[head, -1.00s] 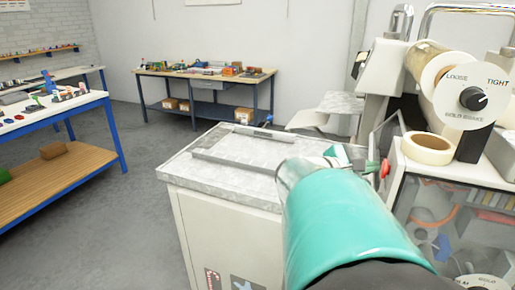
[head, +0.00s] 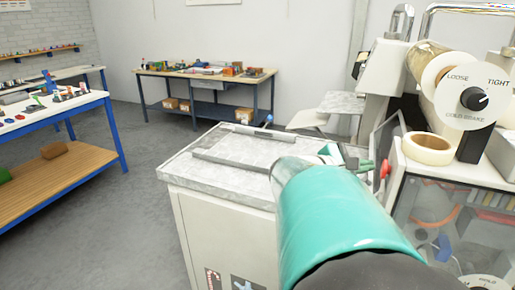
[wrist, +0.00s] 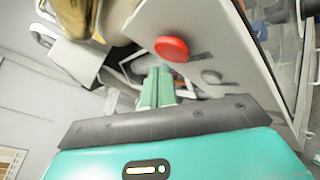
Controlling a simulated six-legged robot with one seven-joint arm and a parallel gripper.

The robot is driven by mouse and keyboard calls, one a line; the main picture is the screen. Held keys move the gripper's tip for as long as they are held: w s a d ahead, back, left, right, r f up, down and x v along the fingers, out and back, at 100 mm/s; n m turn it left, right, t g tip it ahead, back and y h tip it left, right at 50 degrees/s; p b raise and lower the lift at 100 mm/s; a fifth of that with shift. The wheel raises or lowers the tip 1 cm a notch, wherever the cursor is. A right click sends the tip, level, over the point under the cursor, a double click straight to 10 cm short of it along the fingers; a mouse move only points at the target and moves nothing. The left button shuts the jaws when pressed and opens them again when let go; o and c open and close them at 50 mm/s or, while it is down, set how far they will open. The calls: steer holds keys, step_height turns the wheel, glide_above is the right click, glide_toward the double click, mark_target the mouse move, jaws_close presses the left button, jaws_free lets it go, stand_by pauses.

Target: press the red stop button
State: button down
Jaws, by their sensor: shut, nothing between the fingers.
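The red stop button (wrist: 172,48) is a round red cap on the light panel of the machine in the wrist view. In the head view the red button (head: 385,168) shows small at the machine's left front edge. My gripper (wrist: 158,72) has green fingers closed together, with nothing between them. In the wrist view the fingertips appear just beside and below the button; I cannot tell whether they touch it. In the head view my gripper (head: 364,166) lies just left of the button, partly hidden by my teal arm.
The machine (head: 455,195) carries rolls, a white dial marked LOOSE and TIGHT (head: 473,98), and a tape roll (head: 427,148). A grey-topped cabinet (head: 215,170) stands to its left. Workbenches (head: 205,82) stand at the back and left. Grey floor lies open between.

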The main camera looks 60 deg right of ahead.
steer(key=shift+w, duration=0.1)
steer(key=w, duration=0.2)
steer(key=w+a, duration=0.1)
steer(key=w, duration=0.1)
steer(key=shift+w, duration=0.3)
steer(key=shift+a, duration=0.1)
stand_by(0.9)
steer(key=w+a+f+m+t+y, duration=0.1)
steer(key=w+a+f+t+y, duration=0.2)
steer(key=w+a+f+t, duration=0.55)
steer(key=w+a+f+m+t+y, duration=0.1)
steer(key=w+a+m+y, duration=0.3)
steer(key=a, duration=0.9)
steer(key=w+a+t+y, duration=0.2)
steer(key=a+y, duration=0.1)
steer(key=a, duration=0.8)
steer(key=w+a+f+t+y, duration=0.1)
steer(key=a+y, duration=0.3)
steer(key=a, duration=0.8)
steer(key=shift+w+a+n+t, duration=0.25)
steer(key=shift+w+n+t, duration=0.25)
steer(key=shift+t, duration=0.35)
